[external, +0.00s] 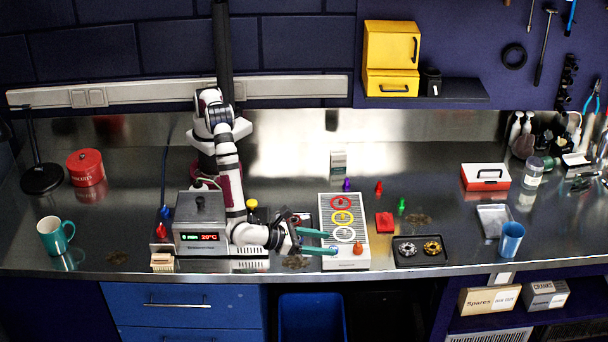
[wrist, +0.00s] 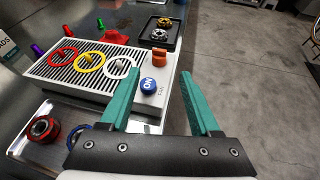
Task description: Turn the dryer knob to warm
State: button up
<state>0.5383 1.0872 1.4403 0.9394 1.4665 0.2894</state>
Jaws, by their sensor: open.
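The dryer is a white box (external: 348,264) with a slatted grey top, also seen in the wrist view (wrist: 107,98). Its orange knob (external: 358,247) is at the front right corner; it also shows in the wrist view (wrist: 158,57). A round blue ON button (wrist: 148,86) sits beside the knob. Any setting marks by the knob are too small to read. My gripper (external: 331,242) is open and empty over the dryer's front end. In the wrist view, its teal fingers (wrist: 160,78) frame the button and the knob lies just beyond the fingertips.
Red (external: 341,202), yellow (external: 343,217) and white (external: 345,234) rings lie on the dryer's slats. A black tray (external: 397,262) with two cogs stands to its right, near a red block (external: 384,222). A grey heated bath (external: 200,210) stands left.

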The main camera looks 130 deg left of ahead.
aim_at(357, 247)
jog(key=x, duration=0.9)
jog(key=shift+a+f, duration=0.1)
jog(key=shift+a, duration=0.1)
grip_shut()
